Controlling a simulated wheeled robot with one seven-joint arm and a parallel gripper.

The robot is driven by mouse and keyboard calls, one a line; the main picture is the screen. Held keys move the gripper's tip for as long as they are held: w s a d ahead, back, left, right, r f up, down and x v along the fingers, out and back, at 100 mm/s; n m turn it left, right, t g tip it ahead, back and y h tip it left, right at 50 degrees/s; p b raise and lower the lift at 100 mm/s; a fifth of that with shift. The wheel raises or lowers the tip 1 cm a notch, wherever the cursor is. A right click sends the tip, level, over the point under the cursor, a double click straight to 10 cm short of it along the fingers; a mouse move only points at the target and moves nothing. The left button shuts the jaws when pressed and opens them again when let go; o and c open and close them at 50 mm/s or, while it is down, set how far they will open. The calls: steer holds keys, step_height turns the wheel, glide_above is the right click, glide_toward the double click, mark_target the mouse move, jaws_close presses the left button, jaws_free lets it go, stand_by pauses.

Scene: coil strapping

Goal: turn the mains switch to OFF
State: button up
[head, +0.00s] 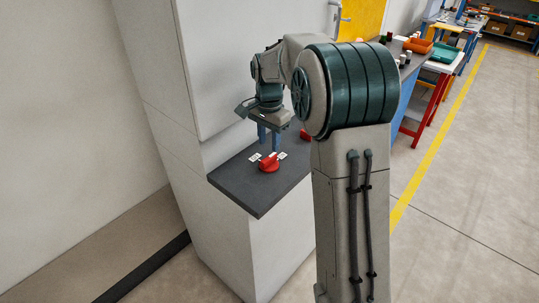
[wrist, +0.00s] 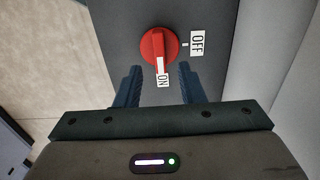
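The mains switch is a round red knob (wrist: 152,46) on a dark panel, and it also shows in the head view (head: 268,165). Its white pointer line points at the ON label (wrist: 163,80). The OFF label (wrist: 197,43) lies to the right of the knob in the wrist view, with a small white tick beside it. My gripper (wrist: 160,67) is open and empty. Its two blue fingers stand apart on either side of the ON label, with the tips near the knob's lower edge. In the head view my gripper (head: 269,148) points down above the knob.
The knob sits on a dark ledge (head: 257,199) of a pale cabinet (head: 190,70). Another red object (head: 304,134) shows partly behind my arm. Benches with an orange bin (head: 418,45) and a green bin (head: 444,53) stand at the back right. The floor to the right is clear.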

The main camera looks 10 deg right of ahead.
mark_target(269, 157)
step_height(269, 157, down, 6)
steer(key=shift+r, duration=0.1)
jaws_close()
